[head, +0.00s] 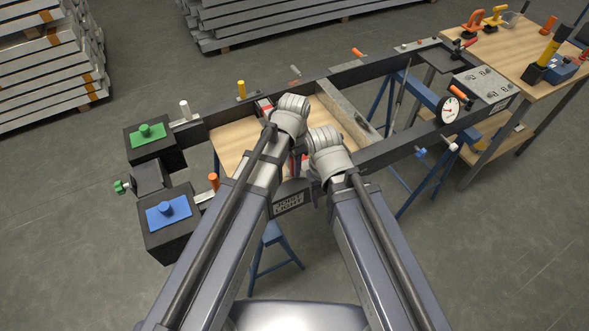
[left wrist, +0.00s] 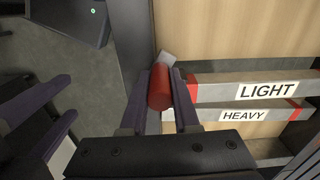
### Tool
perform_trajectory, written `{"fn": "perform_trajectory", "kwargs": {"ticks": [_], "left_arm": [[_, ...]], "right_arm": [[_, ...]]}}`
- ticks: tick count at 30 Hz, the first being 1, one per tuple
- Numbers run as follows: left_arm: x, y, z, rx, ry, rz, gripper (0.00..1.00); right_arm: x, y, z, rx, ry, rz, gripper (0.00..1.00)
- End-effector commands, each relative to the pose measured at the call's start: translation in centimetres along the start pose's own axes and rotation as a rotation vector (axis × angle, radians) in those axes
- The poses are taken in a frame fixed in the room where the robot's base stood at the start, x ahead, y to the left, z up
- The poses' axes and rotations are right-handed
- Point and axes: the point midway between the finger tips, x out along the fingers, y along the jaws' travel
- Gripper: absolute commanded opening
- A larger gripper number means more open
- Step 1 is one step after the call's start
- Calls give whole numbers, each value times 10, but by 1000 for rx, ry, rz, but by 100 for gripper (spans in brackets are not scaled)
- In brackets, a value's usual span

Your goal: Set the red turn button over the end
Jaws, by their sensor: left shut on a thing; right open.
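The red turn button (left wrist: 160,90), a red cylinder with a light grey plate at its far side, is in the left wrist view. My left gripper (left wrist: 161,80) is shut on the cylinder, with one dark finger on each side. It is beside the dark frame wall (left wrist: 133,45). I cannot tell whether the plate touches the wall. In the head view my left gripper (head: 290,112) is over the frame's wooden area and its fingers are mostly hidden. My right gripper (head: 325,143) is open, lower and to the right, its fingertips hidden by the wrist.
Grey bars marked LIGHT (left wrist: 255,90) and HEAVY (left wrist: 250,114) lie right of the left fingers. White (head: 184,109), yellow (head: 241,89) and orange (head: 213,181) turn buttons stand along the frame. Green (head: 147,134) and blue (head: 168,213) button blocks are at the left; a gauge (head: 450,109) is right.

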Motion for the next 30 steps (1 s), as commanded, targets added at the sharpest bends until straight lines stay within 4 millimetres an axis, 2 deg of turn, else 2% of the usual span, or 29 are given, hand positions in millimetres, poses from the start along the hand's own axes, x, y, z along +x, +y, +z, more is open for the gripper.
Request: {"fn": "perform_trajectory", "kwargs": {"ticks": [12,21,30], "left_arm": [[0,-19,-19,397,0,-1,0],[0,-25,-34,666,0,-1,0],[0,-27,-45,864,0,-1,0]], "right_arm": [[0,0,0,0,0,0,60],[0,0,0,0,0,0,60],[0,0,0,0,0,0,60]]}}
